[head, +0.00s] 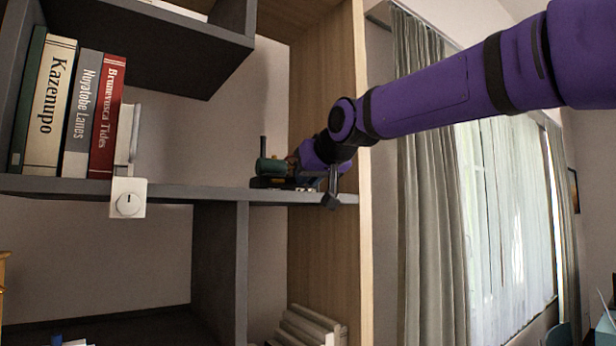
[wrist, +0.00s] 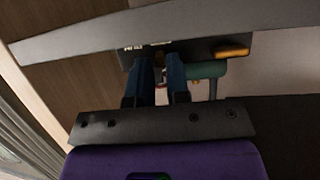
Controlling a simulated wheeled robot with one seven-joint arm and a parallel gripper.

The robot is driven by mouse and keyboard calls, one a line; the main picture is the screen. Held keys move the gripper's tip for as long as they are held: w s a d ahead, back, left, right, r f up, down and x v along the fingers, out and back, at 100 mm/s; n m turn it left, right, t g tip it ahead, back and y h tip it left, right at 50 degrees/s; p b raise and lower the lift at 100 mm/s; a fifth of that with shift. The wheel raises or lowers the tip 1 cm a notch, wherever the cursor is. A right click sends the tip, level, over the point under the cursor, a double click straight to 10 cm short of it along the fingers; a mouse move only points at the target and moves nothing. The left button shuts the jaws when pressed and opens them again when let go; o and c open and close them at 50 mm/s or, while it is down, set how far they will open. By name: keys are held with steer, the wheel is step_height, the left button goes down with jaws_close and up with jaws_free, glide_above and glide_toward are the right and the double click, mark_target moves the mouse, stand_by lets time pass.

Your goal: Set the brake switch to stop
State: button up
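A small dark green toy locomotive (head: 268,167) with a thin upright chimney stands on a dark base on the grey shelf. In the wrist view, its green body (wrist: 207,70) shows beside my fingers, with a dark base plate (wrist: 200,47) bearing small, unreadable white lettering and an orange piece at one end. My gripper (wrist: 159,60) has two dark blue fingers a small gap apart, with their tips over the plate; I see nothing clearly held between them. In the head view, my wrist hides most of the gripper. A brake switch is not clearly distinguishable on the plate.
A white box with a round dial (head: 128,203) is on the shelf's front edge to the left. Several upright books (head: 88,110) stand behind it. A wooden side panel (head: 330,80) bounds the shelf on the right. The shelf between books and locomotive is clear.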

steer(key=shift+o, duration=1.1)
steer(key=v, duration=1)
steer(key=shift+s+d, duration=0.25)
steer(key=shift+s, duration=0.1)
steer(key=s+d+f+m+g+h, duration=0.1)
steer(key=s+d+f+g+h, duration=0.1)
steer(key=s+d+f, duration=0.6)
steer(key=s+d+f+m+g+h, duration=0.2)
steer(key=s+d+f, duration=0.6)
steer(key=f, duration=0.6)
steer(key=s+d+f+m+g+h, duration=0.2)
steer(key=s+d+f, duration=0.6)
steer(key=f, duration=0.4)
steer(key=shift+s+g, duration=0.4)
steer(key=shift+s, duration=0.35)
steer(key=shift+d, duration=0.15)
